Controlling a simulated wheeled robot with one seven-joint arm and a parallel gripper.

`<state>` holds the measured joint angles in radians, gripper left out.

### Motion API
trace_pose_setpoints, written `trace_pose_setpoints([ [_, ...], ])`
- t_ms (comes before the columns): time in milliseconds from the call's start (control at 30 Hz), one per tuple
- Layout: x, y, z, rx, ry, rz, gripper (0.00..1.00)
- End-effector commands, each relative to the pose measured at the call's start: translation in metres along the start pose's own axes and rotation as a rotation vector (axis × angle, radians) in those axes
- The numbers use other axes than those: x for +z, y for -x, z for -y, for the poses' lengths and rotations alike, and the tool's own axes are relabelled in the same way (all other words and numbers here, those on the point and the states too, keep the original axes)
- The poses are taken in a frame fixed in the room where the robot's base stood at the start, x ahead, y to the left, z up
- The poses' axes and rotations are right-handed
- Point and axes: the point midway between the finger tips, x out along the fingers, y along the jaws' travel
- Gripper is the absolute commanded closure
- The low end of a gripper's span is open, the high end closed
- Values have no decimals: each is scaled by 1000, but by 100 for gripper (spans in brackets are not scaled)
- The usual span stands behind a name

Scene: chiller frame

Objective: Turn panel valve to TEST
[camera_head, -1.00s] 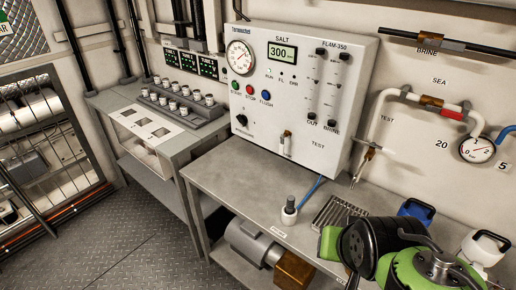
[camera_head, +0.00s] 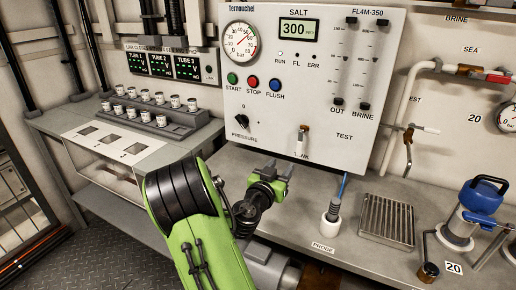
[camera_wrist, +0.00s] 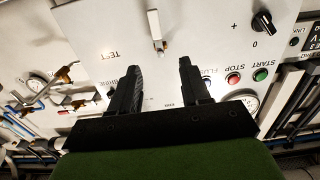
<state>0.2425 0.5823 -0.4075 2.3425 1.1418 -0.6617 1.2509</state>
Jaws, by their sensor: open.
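The panel valve (camera_head: 302,138) is a small light lever with a brownish top, low on the white panel box (camera_head: 275,105). Its lever points down over the TANK label, and the TEST label (camera_head: 344,137) is to its right. In the wrist view, which is upside down, the valve (camera_wrist: 155,28) stands beyond the fingertips, with TEST to its left. My gripper (camera_head: 276,172) is open and empty, below and slightly left of the valve, apart from it. Its two black fingers (camera_wrist: 160,70) point toward the panel.
A black pressure knob (camera_head: 241,121) and START, STOP and FLUSH buttons are left of the valve. A probe in a white holder (camera_head: 330,222), a metal grate (camera_head: 387,220) and a blue-topped container (camera_head: 470,212) stand on the bench. A vial rack (camera_head: 160,118) is at left.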

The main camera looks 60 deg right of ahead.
Motion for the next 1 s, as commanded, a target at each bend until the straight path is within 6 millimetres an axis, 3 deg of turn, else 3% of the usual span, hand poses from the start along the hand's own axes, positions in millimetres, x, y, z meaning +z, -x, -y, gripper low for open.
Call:
trace_pose_setpoints([
  [167,-5,-23,-2,4,-2,-6,53],
  [633,-4,-136,-1,1,-1,-5,53],
  [800,-3,-155,0,0,-1,-3,53],
  [1000,-2,-158,0,-1,0,-2,53],
])
